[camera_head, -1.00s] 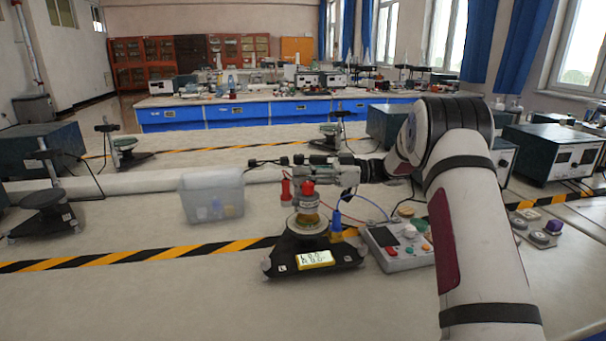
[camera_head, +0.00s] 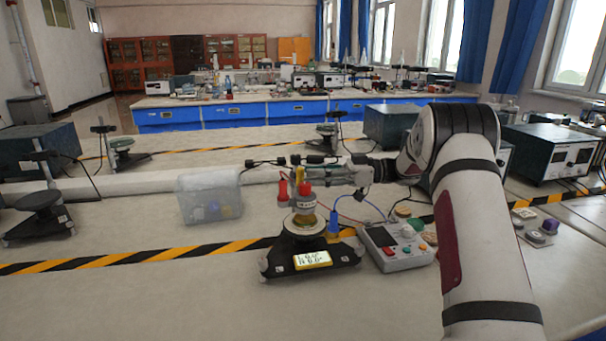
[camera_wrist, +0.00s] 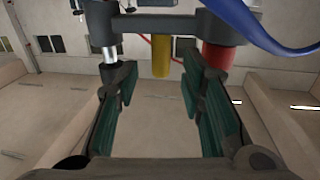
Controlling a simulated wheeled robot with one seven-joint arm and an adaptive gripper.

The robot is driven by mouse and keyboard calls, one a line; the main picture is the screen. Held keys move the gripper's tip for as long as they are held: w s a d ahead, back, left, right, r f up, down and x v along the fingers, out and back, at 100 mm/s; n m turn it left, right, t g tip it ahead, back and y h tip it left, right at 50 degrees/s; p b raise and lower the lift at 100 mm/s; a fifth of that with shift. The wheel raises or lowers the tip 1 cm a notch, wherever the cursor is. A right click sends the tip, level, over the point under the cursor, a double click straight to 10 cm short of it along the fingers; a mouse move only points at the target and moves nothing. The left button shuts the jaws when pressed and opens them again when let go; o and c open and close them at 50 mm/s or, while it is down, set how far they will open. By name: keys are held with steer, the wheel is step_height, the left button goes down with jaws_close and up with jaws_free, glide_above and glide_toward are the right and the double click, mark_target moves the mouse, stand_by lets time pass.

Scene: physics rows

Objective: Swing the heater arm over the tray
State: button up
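A dark-based instrument (camera_head: 325,262) with a lit display stands on the near bench in the head view. A round brass-coloured dish or tray (camera_head: 305,220) sits on it. Above it is an upper assembly with a red cap (camera_head: 305,188), a second red post and a yellow post (camera_head: 300,172); I cannot tell which part is the heater arm. In the wrist view a dark crossbar (camera_wrist: 180,28) carries metal, yellow and red (camera_wrist: 218,58) posts. My gripper (camera_head: 318,174) reaches in from the right. Its green-padded fingers (camera_wrist: 160,85) are apart, with the yellow post between or just beyond the tips; contact is unclear.
A control box (camera_head: 396,246) with buttons stands right of the instrument, with cables near it. A translucent bin (camera_head: 209,196) is to the left. Black-and-yellow tape (camera_head: 150,256) crosses the bench. The bench front left is clear.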

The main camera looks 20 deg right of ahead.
steer(key=v, duration=0.8)
steer(key=shift+w+a+r, duration=0.1)
steer(key=shift+r, duration=0.05)
